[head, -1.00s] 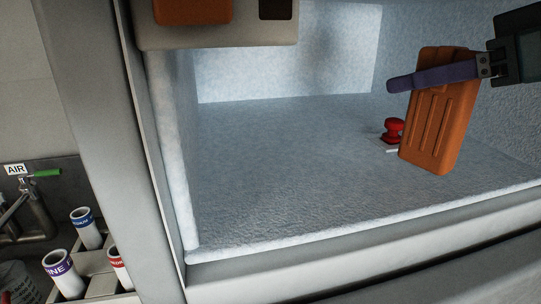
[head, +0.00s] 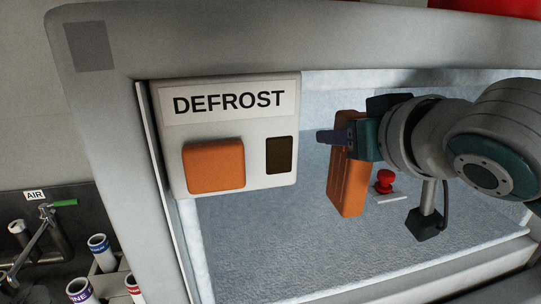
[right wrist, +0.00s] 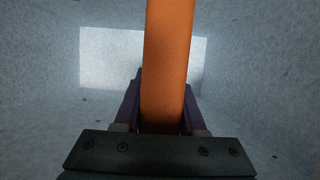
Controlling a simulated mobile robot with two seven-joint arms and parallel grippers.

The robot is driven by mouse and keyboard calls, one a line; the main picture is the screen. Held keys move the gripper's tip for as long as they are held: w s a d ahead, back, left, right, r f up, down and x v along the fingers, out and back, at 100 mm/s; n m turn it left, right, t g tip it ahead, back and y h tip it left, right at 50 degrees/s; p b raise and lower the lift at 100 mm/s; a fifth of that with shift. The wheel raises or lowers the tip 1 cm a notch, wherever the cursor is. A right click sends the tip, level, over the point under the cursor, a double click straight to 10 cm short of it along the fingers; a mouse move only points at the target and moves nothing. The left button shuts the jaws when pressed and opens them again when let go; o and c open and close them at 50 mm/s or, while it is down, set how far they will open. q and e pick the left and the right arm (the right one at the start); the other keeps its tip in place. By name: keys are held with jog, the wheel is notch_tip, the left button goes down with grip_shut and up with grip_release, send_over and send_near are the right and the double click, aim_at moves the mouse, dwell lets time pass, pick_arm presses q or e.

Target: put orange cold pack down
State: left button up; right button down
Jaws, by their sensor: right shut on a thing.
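The orange cold pack (head: 347,182) is a ribbed slab held upright and slightly tilted inside the frosty freezer compartment (head: 270,235). My right gripper (head: 338,137) is shut on its upper part. In the right wrist view the orange cold pack (right wrist: 168,65) stands edge-on between the two purple fingers of my right gripper (right wrist: 160,105). Its lower end appears near the compartment floor in the head view; I cannot tell if it touches. My left gripper is not in view.
A red knob (head: 385,181) on a small pale base stands on the floor right of the pack. A DEFROST panel (head: 230,103) with an orange button (head: 214,166) hangs at the opening's upper left. Floor left of the pack is clear. Labelled tubes (head: 101,250) stand outside at lower left.

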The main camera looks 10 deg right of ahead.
jog(key=a+f, duration=0.1)
jog(key=f, duration=0.1)
jog(key=a+f+p, duration=0.1)
jog(key=f, duration=0.1)
jog(key=a+f, duration=0.2)
jog(key=f, duration=0.1)
jog(key=shift+s, duration=0.1)
jog(key=shift+c, duration=2.4)
grip_release()
jog(key=shift+s, duration=0.1)
